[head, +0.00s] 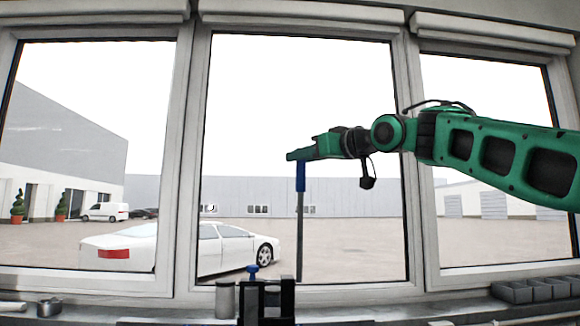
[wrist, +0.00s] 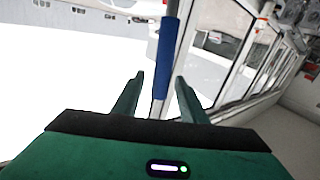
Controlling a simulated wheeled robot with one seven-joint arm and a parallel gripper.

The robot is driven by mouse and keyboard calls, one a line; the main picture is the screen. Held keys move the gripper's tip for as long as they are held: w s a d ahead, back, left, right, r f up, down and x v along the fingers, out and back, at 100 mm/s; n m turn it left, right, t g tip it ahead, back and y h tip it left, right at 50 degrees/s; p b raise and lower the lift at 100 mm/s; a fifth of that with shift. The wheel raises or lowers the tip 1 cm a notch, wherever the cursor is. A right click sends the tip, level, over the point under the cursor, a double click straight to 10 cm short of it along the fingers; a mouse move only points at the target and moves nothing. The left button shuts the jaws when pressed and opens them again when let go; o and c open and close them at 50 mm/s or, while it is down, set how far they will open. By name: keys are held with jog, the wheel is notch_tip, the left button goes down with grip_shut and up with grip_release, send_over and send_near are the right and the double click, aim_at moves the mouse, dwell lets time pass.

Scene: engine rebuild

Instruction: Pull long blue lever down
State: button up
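The long lever stands upright, a thin grey rod with a blue handle (head: 300,178) at its top, in front of the middle window in the head view. My gripper (head: 292,156) is at the top of the blue handle, reaching in from the right. In the wrist view the blue handle (wrist: 166,58) runs between the two green fingers of my gripper (wrist: 160,92). The fingers are apart, with a gap on each side of the handle. The lever's base is partly hidden behind dark blocks low in the head view.
A dark press-like device (head: 266,300) with a small blue knob stands on the bench below the lever. A grey canister (head: 225,300) is left of it. Grey bins (head: 535,290) sit at the right and a metal cup (head: 49,307) at the left. Air around the lever is clear.

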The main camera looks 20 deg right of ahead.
jog(key=shift+x, duration=2.65)
jog(key=shift+c, duration=0.4)
grip_shut()
